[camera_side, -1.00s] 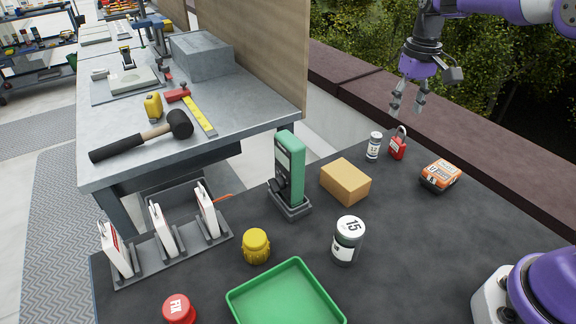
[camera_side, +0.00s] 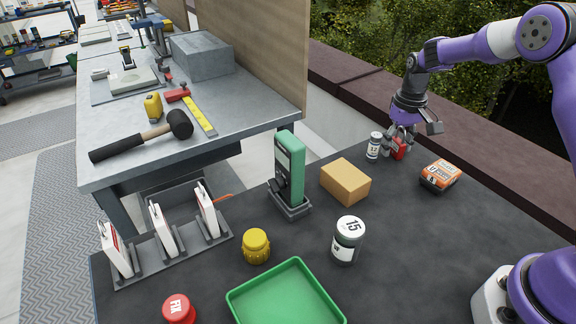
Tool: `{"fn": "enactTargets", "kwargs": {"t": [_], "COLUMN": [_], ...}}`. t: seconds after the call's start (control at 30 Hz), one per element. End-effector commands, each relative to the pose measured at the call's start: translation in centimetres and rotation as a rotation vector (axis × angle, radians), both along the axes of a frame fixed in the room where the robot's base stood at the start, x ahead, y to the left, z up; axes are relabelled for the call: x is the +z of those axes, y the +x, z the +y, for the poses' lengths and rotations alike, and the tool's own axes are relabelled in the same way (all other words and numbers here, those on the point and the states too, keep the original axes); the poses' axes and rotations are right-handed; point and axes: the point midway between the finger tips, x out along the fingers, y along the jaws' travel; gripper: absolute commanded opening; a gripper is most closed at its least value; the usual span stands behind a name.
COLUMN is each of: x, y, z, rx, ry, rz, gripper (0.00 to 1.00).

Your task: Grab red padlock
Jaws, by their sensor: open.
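The red padlock (camera_side: 399,149) stands on the dark work surface near its back edge, between a small white jar and an orange-and-black case. My gripper (camera_side: 399,146) is down at the padlock, pointing downward, with its fingers around or just beside the red body. The fingers are open. The padlock's shackle is hidden behind the gripper. I cannot tell whether either finger touches the padlock.
The white jar (camera_side: 374,146) stands close to the left of my gripper. The orange case (camera_side: 440,176) lies to the right, and a cardboard box (camera_side: 345,181) to the left front. A green tray (camera_side: 285,300) is at the front. The surface right of centre is clear.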

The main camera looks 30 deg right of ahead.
Motion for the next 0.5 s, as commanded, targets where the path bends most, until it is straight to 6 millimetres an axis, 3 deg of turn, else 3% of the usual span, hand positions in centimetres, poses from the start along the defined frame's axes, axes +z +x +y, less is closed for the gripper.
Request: {"fn": "enactTargets", "kwargs": {"t": [0.07, 0.1, 0.17, 0.2, 0.5], "x": [0.03, 0.04, 0.04, 0.05, 0.04], "y": [0.00, 0.00, 0.00, -0.01, -0.01], "z": [0.01, 0.01, 0.01, 0.01, 0.04], "rx": [0.000, 0.000, 0.000, 0.000, 0.001], "ry": [0.000, 0.000, 0.000, 0.000, 0.000], "rz": [0.000, 0.000, 0.000, 0.000, 0.001], "gripper": [0.57, 0.37, 0.08, 0.00, 0.00]}}
